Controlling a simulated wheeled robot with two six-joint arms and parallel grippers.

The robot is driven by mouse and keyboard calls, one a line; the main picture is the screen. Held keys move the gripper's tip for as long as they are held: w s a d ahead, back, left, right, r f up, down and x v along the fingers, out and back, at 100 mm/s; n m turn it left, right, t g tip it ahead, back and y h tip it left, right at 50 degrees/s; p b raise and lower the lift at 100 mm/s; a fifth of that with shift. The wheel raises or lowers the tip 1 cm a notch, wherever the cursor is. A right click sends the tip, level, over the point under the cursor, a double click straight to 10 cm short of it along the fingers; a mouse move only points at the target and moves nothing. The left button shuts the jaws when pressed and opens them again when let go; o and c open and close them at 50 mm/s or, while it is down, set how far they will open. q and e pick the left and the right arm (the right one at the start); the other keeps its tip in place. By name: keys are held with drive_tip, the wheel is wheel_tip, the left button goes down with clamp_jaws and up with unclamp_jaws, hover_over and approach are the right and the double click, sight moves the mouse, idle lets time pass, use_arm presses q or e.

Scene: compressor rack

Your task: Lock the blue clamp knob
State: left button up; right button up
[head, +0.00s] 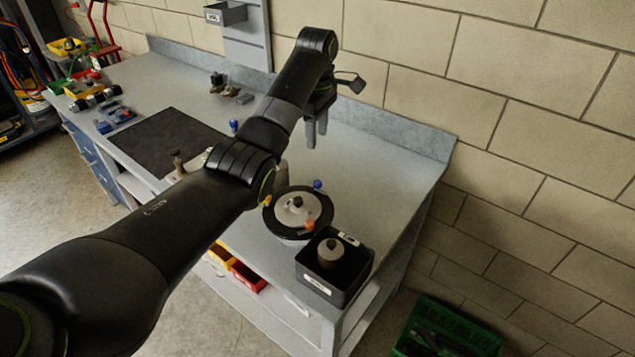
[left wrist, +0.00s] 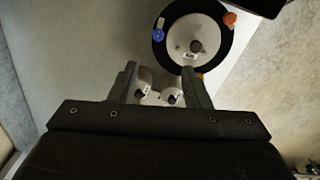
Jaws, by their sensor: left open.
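The blue clamp knob (head: 317,184) sits at the back rim of a round black fixture (head: 270,222) with a pale disc in its middle. An orange knob (head: 309,225) and a yellow knob (head: 267,200) are at other points of the rim. My left gripper (head: 316,134) is open above the bench, behind the fixture, fingers pointing down. In the left wrist view the blue knob (left wrist: 158,34) shows beyond the open fingers (left wrist: 159,70), apart from them. Whether the knob is locked I cannot tell. My right gripper is not in view.
A black bin (head: 346,291) holding a grey part stands at the bench's front right corner, close to the fixture. A dark mat (head: 168,141) and small parts lie to the left. A wall runs behind the bench.

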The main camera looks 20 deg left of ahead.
use_arm(q)
wheel_tip(320, 180, down, 4)
drive_tip(key=r, duration=0.1)
drive_tip(key=p, duration=0.1)
hover_over(318, 182)
wheel_tip(318, 182, down, 5)
drive_tip(key=shift+a+f, duration=0.1)
drive_tip(key=shift+f, duration=0.05)
wheel_tip(318, 182, down, 5)
drive_tip(key=shift+f, duration=0.15)
drive_tip(key=shift+s+f+p, duration=0.1)
drive_tip(key=shift+f+p, duration=0.2)
drive_tip(key=shift+f, duration=0.1)
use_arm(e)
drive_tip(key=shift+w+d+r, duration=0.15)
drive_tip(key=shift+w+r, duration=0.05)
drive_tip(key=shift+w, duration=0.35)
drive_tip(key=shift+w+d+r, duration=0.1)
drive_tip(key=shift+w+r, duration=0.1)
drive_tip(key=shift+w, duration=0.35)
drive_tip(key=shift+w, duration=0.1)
use_arm(q)
drive_tip(key=c, duration=0.5)
clamp_jaws()
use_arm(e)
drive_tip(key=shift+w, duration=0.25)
